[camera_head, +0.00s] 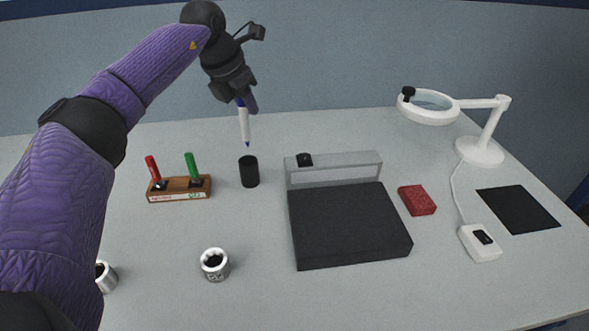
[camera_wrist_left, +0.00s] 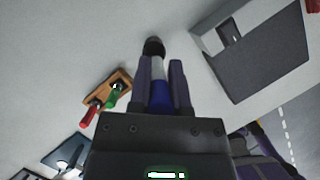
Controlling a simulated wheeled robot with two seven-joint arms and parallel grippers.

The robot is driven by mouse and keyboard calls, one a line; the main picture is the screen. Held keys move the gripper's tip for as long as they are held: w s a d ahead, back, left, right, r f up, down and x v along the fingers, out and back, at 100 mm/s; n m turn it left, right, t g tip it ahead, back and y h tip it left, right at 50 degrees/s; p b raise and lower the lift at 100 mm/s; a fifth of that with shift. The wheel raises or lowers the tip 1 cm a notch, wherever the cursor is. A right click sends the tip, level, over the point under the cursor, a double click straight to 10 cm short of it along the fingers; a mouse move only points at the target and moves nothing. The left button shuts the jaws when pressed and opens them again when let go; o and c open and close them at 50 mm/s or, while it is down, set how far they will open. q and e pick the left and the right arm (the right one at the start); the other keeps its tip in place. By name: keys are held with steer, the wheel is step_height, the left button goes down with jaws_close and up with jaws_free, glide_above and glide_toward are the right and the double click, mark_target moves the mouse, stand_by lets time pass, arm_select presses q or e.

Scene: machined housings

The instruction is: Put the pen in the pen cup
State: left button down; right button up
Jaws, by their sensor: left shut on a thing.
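My left gripper (camera_head: 245,101) is shut on the pen (camera_head: 244,125), which has a white barrel and blue ends. The pen hangs nearly upright, its blue tip pointing down, above the black pen cup (camera_head: 249,172). In the head view the tip shows just over the cup's rim, apart from it. In the left wrist view the pen (camera_wrist_left: 158,72) lies between the two fingers (camera_wrist_left: 161,82), and the cup (camera_wrist_left: 153,46) shows just beyond its far end, partly hidden. My right gripper is in neither view.
A wooden holder (camera_head: 180,196) with red and green handled tools stands left of the cup. A black-and-grey device (camera_head: 348,225) is to the right. Two metal housings (camera_head: 215,264) (camera_head: 106,277) are in front. A red block (camera_head: 417,200) and magnifier lamp (camera_head: 480,151) stand farther right.

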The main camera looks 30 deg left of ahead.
mark_target(245, 138)
arm_select(q)
steer(key=f+b, duration=0.2)
steer(key=f, duration=0.2)
steer(key=f+b, duration=0.1)
steer(key=f, duration=0.4)
steer(key=shift+s+a+f+b, duration=0.2)
steer(key=shift+f+b, duration=0.05)
steer(key=shift+b, duration=0.1)
steer(key=shift+r, duration=0.2)
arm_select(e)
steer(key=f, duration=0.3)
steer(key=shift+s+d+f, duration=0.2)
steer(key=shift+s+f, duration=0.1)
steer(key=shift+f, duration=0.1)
arm_select(q)
steer(key=c, duration=0.6)
jaws_free()
steer(key=shift+f, duration=0.1)
steer(key=shift+o, duration=0.2)
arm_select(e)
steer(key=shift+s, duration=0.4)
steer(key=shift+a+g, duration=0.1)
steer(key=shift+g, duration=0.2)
